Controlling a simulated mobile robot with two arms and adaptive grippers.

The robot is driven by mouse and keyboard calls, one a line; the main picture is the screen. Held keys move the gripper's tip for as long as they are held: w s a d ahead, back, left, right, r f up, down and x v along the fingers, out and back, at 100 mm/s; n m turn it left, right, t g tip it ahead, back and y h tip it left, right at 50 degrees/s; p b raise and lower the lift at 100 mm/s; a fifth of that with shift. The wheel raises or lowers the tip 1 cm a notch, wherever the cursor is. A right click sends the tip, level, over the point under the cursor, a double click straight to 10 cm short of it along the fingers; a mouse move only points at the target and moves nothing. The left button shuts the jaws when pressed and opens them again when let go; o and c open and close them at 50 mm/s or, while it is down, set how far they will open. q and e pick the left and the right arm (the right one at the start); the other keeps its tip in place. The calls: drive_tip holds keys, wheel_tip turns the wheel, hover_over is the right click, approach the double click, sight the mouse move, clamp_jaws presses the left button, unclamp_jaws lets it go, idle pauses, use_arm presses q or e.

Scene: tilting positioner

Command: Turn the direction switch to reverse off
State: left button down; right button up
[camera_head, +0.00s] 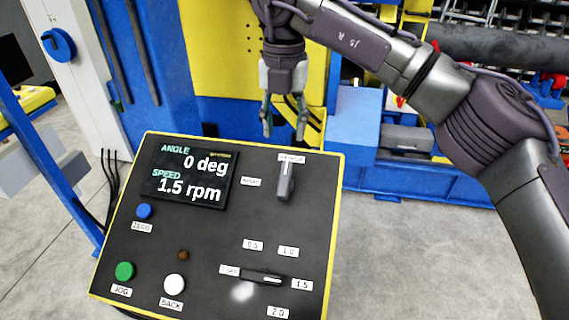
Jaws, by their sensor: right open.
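The black control panel (215,235) with a yellow rim fills the lower middle of the head view. A dark switch with a grey lever (285,182) sits near its upper right corner. The lever stands along the panel's up-down direction, its top end near a small upper label (291,158). A second small label (250,182) lies to its left; neither can be read surely. My right gripper (284,132) is open and empty, pointing down over the panel's far edge, just beyond the switch and apart from it. My left gripper is not in view.
The display (190,178) reads 0 deg and 1.5 rpm. A lower rotary knob (262,277) has several speed labels. Blue, green and white buttons (174,284) line the left and bottom. Blue and yellow machinery (215,60) stands behind; bare floor (400,240) lies to the right.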

sight(285, 177)
drive_tip(key=f, duration=0.1)
drive_tip(key=s+f+p, duration=0.1)
drive_tip(key=f, duration=0.1)
drive_tip(key=shift+f, duration=0.2)
wheel_tip(285, 177, down, 4)
drive_tip(key=shift+r+p, duration=0.15)
drive_tip(key=shift+p, duration=0.7)
wheel_tip(285, 177, down, 6)
drive_tip(key=shift+w+r+p, duration=0.1)
drive_tip(key=shift+p, duration=0.75)
drive_tip(key=shift+f, duration=0.2)
drive_tip(key=shift+c, duration=0.2)
clamp_jaws()
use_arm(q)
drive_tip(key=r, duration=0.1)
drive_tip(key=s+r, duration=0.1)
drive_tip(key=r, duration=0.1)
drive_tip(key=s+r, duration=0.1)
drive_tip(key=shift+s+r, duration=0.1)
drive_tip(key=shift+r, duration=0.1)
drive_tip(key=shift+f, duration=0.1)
